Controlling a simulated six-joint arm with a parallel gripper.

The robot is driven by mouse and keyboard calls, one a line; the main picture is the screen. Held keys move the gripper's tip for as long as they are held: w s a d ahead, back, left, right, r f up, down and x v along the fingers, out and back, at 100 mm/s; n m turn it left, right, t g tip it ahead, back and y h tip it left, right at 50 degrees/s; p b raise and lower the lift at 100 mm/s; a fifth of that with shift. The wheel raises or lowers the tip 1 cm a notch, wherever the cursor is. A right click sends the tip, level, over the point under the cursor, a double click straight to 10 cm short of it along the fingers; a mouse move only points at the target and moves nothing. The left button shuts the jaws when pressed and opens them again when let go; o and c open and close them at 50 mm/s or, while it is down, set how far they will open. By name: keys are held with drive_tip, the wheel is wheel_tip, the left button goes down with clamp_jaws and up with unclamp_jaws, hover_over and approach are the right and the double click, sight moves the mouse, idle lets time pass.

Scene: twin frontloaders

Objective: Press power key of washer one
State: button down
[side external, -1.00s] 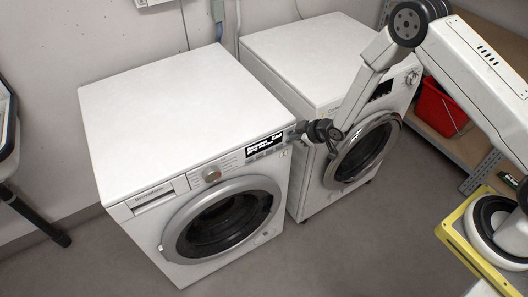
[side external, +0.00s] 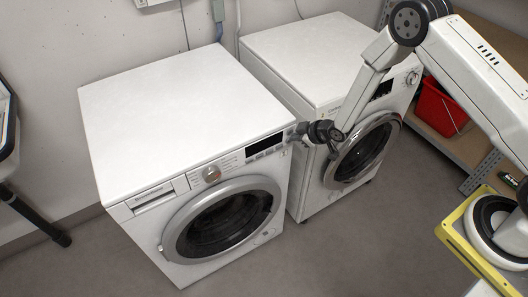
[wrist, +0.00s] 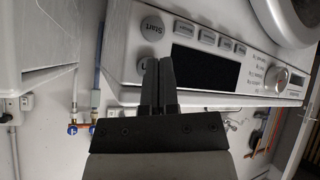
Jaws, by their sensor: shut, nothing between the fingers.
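The near washer (side external: 175,120) stands at the left in the side view, with a knob (side external: 212,174) and a dark display (side external: 264,147) on its front panel. My gripper (side external: 296,131) is shut and empty at the right end of that panel. In the wrist view the panel shows upside down, with a round Start key (wrist: 152,27), a dark display (wrist: 206,69) and a smaller round key (wrist: 148,65). The shut fingertips of my gripper (wrist: 158,62) lie over part of this small key. I cannot tell whether they touch it. Its label is hidden.
A second washer (side external: 305,50) stands close behind to the right, with its door (side external: 364,152) behind my wrist. A red bucket (side external: 440,107) sits on a shelf at the right. Hoses (wrist: 98,70) show in the wrist view. The floor in front is clear.

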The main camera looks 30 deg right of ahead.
drive_tip(key=shift+s, duration=0.35)
drive_tip(key=shift+s, duration=2.9)
drive_tip(key=s, duration=0.9)
drive_tip(key=shift+s, duration=0.25)
idle(3.6)
